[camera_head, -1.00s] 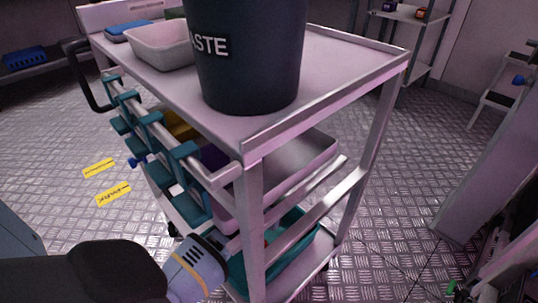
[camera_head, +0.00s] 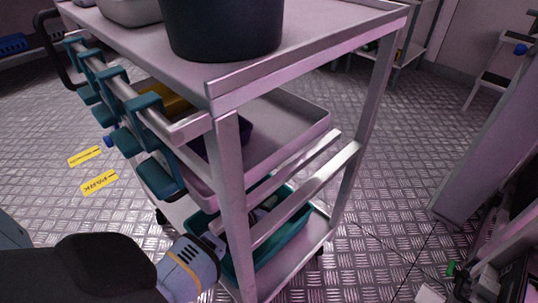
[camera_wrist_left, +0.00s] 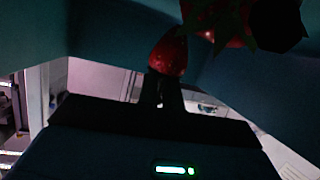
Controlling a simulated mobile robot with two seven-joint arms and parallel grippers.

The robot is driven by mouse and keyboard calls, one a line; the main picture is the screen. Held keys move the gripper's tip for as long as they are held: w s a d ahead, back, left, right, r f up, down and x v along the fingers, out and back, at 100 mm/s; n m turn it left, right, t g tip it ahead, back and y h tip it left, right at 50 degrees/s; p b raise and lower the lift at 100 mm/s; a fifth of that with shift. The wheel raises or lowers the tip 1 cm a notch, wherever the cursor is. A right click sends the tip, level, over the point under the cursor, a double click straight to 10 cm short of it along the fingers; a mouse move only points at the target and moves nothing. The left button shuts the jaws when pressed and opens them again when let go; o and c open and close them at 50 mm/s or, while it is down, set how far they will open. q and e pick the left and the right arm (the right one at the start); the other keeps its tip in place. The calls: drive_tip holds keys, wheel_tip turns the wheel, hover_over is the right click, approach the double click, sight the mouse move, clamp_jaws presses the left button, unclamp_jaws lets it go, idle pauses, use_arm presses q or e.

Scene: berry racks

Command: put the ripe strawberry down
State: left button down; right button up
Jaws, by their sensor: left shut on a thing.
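My left gripper (camera_head: 212,243) reaches in from the left past the cart's front corner post, low over the teal crate (camera_head: 290,230) on the bottom shelf. The post partly hides its fingers. In the left wrist view the dark fingers (camera_wrist_left: 166,92) are shut on a red strawberry (camera_wrist_left: 168,54), which sits at their tips. Other red fruit (camera_wrist_left: 228,38) with green leaves lies close beyond it, against dark teal walls. I cannot tell whether the held strawberry touches anything. My right gripper is not in view.
The metal cart (camera_head: 228,180) has a corner post and rails close to my left arm. A grey tray (camera_head: 300,125) is on the middle shelf, above the crate. A dark waste bin (camera_head: 222,30) stands on top. Teal holders (camera_head: 160,178) hang on the cart's left side.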

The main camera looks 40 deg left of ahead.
use_arm(q)
drive_tip(key=shift+f, duration=0.4)
drive_tip(key=shift+f+b, duration=0.2)
drive_tip(key=shift+b, duration=0.2)
drive_tip(key=c, duration=1.6)
unclamp_jaws()
drive_tip(key=shift+r, duration=0.15)
drive_tip(key=shift+r+p, duration=0.4)
drive_tip(key=p+v, duration=0.4)
drive_tip(key=v, duration=0.3)
drive_tip(key=shift+r, duration=0.2)
drive_tip(key=shift+s, duration=0.25)
